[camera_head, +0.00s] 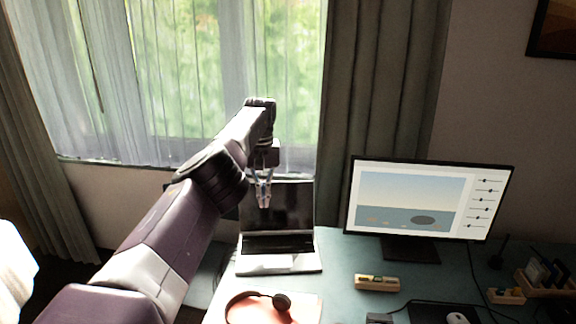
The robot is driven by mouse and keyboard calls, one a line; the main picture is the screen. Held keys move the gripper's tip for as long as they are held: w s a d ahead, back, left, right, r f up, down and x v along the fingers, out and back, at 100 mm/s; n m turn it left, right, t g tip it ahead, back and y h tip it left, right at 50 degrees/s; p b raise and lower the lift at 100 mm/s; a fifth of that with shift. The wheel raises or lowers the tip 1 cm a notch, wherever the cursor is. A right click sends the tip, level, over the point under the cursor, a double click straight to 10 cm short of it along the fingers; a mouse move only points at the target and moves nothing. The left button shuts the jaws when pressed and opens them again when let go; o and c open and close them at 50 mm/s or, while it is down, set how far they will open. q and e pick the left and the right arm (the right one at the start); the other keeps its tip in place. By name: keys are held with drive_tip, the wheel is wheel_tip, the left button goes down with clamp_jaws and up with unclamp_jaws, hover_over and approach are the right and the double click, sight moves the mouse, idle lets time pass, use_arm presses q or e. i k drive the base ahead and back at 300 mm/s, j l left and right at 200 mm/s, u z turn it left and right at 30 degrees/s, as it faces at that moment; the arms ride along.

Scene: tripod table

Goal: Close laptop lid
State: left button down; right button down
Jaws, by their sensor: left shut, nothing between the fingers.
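An open laptop (279,264) stands on the desk with its dark screen lid (292,212) upright and facing me. My left arm reaches in from the lower left. My left gripper (264,203) points down in front of the upper left part of the lid, with its fingers shut and nothing between them. I cannot tell whether the fingertips touch the lid. My arm and gripper hide part of the lid's left side and top edge. My right gripper is not in view.
A monitor (428,199) stands on the teal desk (345,262), right of the laptop. Headphones (262,307) lie in front of the laptop. A small wooden box (377,283) and a mouse (457,318) are at the right. A curtained window is behind.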

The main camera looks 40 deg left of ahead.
sight(290, 208)
drive_tip(key=i+j, duration=0.85)
drive_tip(key=i, duration=0.15)
